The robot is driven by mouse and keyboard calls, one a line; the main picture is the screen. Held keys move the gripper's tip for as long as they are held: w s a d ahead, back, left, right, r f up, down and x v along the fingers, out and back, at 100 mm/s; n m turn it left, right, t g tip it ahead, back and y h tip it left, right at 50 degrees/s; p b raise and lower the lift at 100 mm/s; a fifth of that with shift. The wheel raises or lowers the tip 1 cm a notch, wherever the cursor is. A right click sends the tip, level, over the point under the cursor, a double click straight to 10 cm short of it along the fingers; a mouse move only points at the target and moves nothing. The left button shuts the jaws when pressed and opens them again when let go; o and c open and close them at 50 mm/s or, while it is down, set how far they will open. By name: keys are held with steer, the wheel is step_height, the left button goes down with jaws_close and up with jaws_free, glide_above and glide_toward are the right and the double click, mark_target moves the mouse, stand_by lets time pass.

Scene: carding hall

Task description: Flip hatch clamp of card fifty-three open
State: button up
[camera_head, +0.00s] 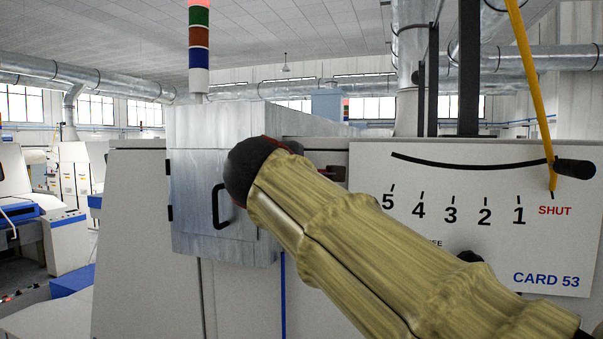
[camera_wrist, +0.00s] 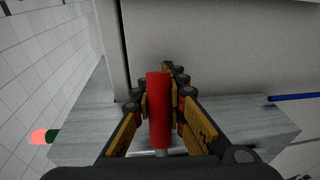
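A red clamp handle (camera_wrist: 158,112) stands between the fingers of my gripper (camera_wrist: 161,92) in the wrist view. The black and yellow fingers lie close against both sides of the handle. A short metal stem shows at its lower end. In the head view, my sleeved arm covers most of the clamp and gripper; a small dark and red part shows just right of the wrist. The grey metal hatch box (camera_head: 190,200) has a black pull handle (camera_head: 221,206), and its door looks shut. The box's metal surface also shows in the wrist view (camera_wrist: 255,125).
A white panel (camera_head: 450,180) marked CARD 53 stands at the right, with a scale from 5 to SHUT. A yellow pointer (camera_head: 534,90) stands at SHUT, with a black knob (camera_head: 575,169) beside it. A signal light (camera_head: 198,50) rises behind the box. Other machines stand left.

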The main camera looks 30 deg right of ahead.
steer(key=o, duration=0.6)
steer(key=shift+c, duration=0.2)
steer(key=v, duration=1.2)
steer(key=shift+f, duration=0.1)
steer(key=shift+d, duration=0.1)
